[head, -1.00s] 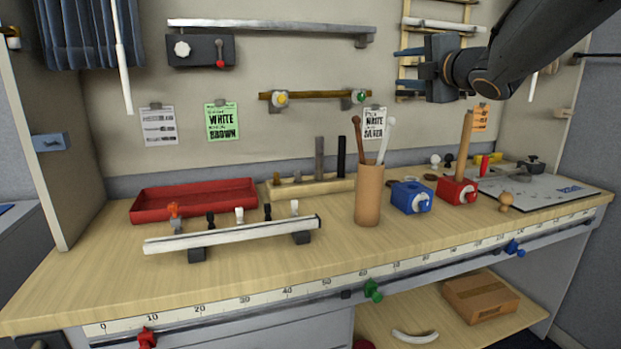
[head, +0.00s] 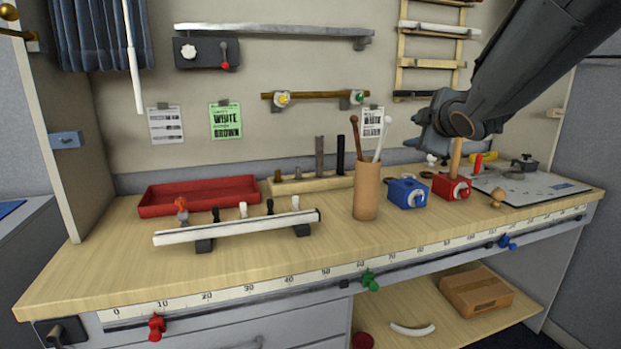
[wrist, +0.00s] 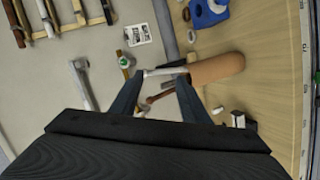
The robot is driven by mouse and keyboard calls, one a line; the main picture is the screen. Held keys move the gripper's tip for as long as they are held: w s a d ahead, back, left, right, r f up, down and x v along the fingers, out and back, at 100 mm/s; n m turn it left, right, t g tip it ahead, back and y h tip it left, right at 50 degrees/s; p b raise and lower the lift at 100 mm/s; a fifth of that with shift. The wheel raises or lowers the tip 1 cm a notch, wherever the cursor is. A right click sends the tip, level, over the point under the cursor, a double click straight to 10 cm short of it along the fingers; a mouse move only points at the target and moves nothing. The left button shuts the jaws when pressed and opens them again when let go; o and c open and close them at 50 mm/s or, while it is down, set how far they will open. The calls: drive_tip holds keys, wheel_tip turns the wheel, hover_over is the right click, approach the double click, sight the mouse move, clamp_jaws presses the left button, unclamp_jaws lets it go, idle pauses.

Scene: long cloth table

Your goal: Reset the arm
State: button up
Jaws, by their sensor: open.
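My gripper (head: 418,140) is in front of the back wall, above the blue box (head: 407,193) and to the upper right of the brown cylindrical holder (head: 367,192). In the wrist view its two dark fingers (wrist: 160,80) are spread apart with nothing held between them. The holder (wrist: 216,68) also shows there, with a white stick (wrist: 165,71) and a brown stick (wrist: 160,97) seen between the fingers but beyond them. My dark arm reaches in from the upper right of the head view.
The red box (head: 451,186) stands right of the blue one. A red tray (head: 198,207) and a white rail (head: 236,237) with several small pieces are on the left. A wooden rack (head: 403,48) hangs behind my arm. The front left tabletop (head: 90,270) is clear.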

drive_tip(key=s+f+m+g+h, duration=0.1)
drive_tip(key=s+f+m+g, duration=0.25)
drive_tip(key=s+f, duration=0.4)
drive_tip(key=s+f+m+g+h, duration=0.1)
drive_tip(key=s+f+m+g, duration=0.3)
drive_tip(key=f, duration=0.6)
drive_tip(key=s+a+f+m+g, duration=0.2)
drive_tip(key=s+f, duration=0.1)
drive_tip(key=s, duration=0.4)
drive_tip(key=s+a+f+m+g+p, duration=0.1)
drive_tip(key=s+a+f+m+g, duration=0.1)
drive_tip(key=s, duration=0.6)
drive_tip(key=s+a+f+m+g+y, duration=0.1)
drive_tip(key=s+a+f+m+g, duration=0.1)
drive_tip(key=s+f, duration=0.4)
drive_tip(key=shift+s+f+m+g, duration=0.15)
drive_tip(key=shift+s+m+g, duration=0.2)
drive_tip(key=shift+s+m, duration=0.55)
drive_tip(key=shift+n, duration=0.25)
